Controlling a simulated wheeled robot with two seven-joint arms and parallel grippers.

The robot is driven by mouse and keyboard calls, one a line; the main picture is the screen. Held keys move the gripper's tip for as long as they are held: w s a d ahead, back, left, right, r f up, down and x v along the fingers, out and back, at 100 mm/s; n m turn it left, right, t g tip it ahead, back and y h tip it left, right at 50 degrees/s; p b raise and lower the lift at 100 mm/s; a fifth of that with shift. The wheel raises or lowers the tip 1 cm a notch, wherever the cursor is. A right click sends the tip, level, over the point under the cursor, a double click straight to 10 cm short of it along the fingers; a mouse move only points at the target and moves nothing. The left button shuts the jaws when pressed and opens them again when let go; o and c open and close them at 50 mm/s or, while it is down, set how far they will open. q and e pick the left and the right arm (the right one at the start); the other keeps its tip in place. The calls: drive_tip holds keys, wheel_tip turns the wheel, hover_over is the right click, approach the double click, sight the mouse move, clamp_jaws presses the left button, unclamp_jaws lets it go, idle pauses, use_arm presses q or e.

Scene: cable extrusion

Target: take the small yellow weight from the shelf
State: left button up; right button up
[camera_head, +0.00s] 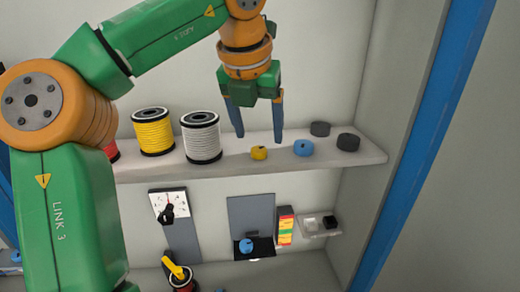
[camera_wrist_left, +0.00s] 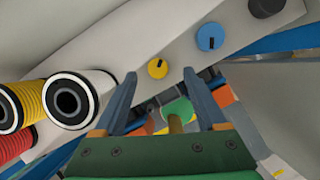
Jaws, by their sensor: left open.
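The small yellow weight (camera_head: 259,153) sits on the upper shelf (camera_head: 350,160), between the white spool and the blue weight (camera_head: 303,148). My left gripper (camera_head: 260,136) is open and empty, pointing down above the shelf near the yellow weight. In the left wrist view the yellow weight (camera_wrist_left: 157,68) shows beyond and between the open fingertips (camera_wrist_left: 160,76), apart from them. The blue weight (camera_wrist_left: 210,36) lies farther along the shelf, beyond the right-hand finger. My right gripper is not in view.
A yellow spool (camera_head: 153,131) and a white spool (camera_head: 201,137) stand on the shelf left of the weights. Two dark weights (camera_head: 320,129) (camera_head: 348,142) lie to the right. A blue post (camera_head: 425,140) rises at the right. Below are a scale-like dial (camera_head: 169,203) and panel (camera_head: 250,215).

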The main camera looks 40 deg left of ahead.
sight(258, 150)
use_arm(q)
wheel_tip(258, 150, down, 3)
drive_tip(key=shift+s+a+f, duration=0.1)
drive_tip(key=shift+s+a, duration=0.05)
drive_tip(key=shift+w+a+f, duration=0.25)
drive_tip(key=shift+w+a, duration=0.05)
drive_tip(key=shift+w, duration=0.35)
drive_tip(key=c, duration=0.7)
drive_tip(key=shift+s+d+r, duration=0.15)
drive_tip(key=shift+s, duration=0.2)
clamp_jaws()
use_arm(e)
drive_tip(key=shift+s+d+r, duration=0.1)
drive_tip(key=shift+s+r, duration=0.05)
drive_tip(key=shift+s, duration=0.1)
use_arm(q)
drive_tip(key=shift+w, duration=0.1)
